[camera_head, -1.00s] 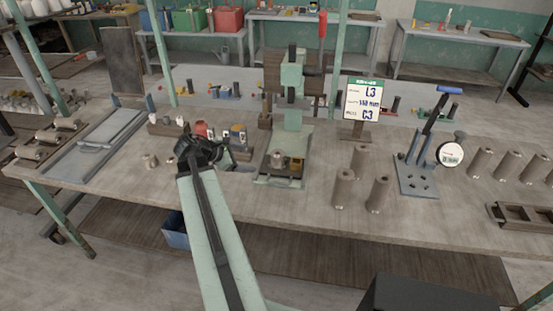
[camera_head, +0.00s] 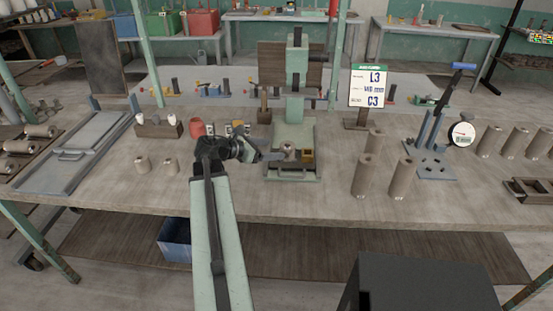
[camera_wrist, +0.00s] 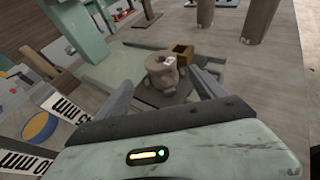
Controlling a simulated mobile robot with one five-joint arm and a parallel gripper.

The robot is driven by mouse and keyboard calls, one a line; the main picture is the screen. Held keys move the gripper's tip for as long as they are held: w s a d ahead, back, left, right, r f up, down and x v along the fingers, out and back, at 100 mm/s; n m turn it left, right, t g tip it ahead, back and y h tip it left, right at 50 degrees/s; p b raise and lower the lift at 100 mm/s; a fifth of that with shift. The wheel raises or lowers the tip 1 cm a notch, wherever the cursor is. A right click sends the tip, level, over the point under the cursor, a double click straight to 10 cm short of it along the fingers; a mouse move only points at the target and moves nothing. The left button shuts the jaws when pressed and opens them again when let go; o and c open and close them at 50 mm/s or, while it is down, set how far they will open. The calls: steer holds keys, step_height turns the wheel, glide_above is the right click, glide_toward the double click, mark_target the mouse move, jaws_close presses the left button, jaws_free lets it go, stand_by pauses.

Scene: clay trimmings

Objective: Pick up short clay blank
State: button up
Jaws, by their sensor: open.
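A short clay blank (camera_head: 289,151), squat and grey-brown, stands on the base plate of the green press (camera_head: 295,133). In the wrist view the blank (camera_wrist: 161,66) has a small white patch on top. It stands ahead of my open gripper (camera_wrist: 163,80), roughly between the fingertips, with a gap on both sides. I cannot tell whether the tips reach level with it. In the head view my gripper (camera_head: 268,156) points right, toward the blank from its left.
A small yellow-brown box (camera_head: 307,155) sits right beside the blank on the press base. Tall clay cylinders (camera_head: 364,175) stand to the right. A sign (camera_head: 369,86) reads L3, C3. A red cup (camera_head: 196,127) stands behind my arm. The table front between my arm and the tall cylinders is clear.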

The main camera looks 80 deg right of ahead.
mark_target(281, 149)
steer(key=shift+s+d+f, duration=0.1)
steer(key=shift+s+d, duration=0.05)
steer(key=shift+s, duration=0.05)
steer(key=shift+b+x, duration=0.4)
steer(key=shift+x, duration=0.55)
steer(key=b+x, duration=0.1)
steer(key=x, duration=0.4)
steer(key=shift+s+f+b, duration=0.1)
steer(key=shift+s+b, duration=0.1)
steer(key=shift+b, duration=0.2)
steer(key=c, duration=1.7)
